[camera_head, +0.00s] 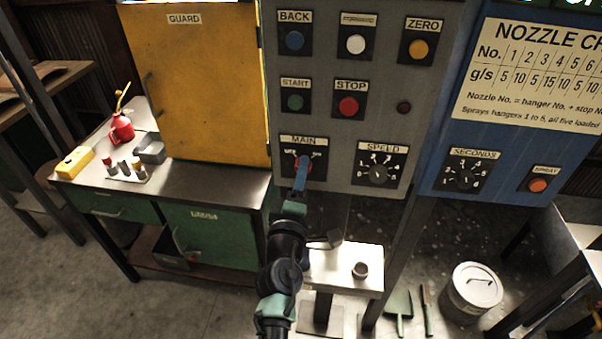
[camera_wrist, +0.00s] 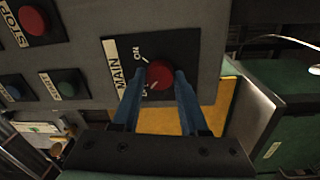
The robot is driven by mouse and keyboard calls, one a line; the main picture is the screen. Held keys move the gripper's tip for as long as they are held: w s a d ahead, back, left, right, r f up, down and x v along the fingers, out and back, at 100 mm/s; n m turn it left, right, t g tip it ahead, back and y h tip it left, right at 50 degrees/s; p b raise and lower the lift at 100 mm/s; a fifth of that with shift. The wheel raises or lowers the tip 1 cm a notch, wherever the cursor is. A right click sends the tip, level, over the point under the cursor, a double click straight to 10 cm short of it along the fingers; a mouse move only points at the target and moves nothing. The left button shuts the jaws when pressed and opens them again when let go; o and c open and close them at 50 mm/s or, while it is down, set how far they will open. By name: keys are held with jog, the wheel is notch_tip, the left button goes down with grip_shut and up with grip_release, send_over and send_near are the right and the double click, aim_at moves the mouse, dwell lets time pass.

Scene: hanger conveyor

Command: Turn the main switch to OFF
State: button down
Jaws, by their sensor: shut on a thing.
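The main switch is a red knob (camera_wrist: 159,76) on a black plate (camera_wrist: 183,45) lettered MAIN, low on the left of the grey control panel (camera_head: 338,128). In the head view the plate (camera_head: 287,145) shows and the knob is mostly covered by my fingers. My gripper (camera_head: 303,166) reaches up to it from below. In the wrist view the blue fingers of my gripper (camera_wrist: 161,72) stand on either side of the red knob, shut on it. ON is readable beside the knob; the other label is partly hidden. Which way the knob points I cannot tell.
The speed dial (camera_head: 378,172) sits right of the main switch. The stop button (camera_head: 348,106) and start button (camera_head: 295,102) are above. A yellow guard (camera_head: 200,85) stands to the left.

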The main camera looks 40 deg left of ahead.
jog(key=shift+c, duration=2.1)
grip_release()
jog(key=p+v, duration=0.2)
jog(key=v, duration=1.1)
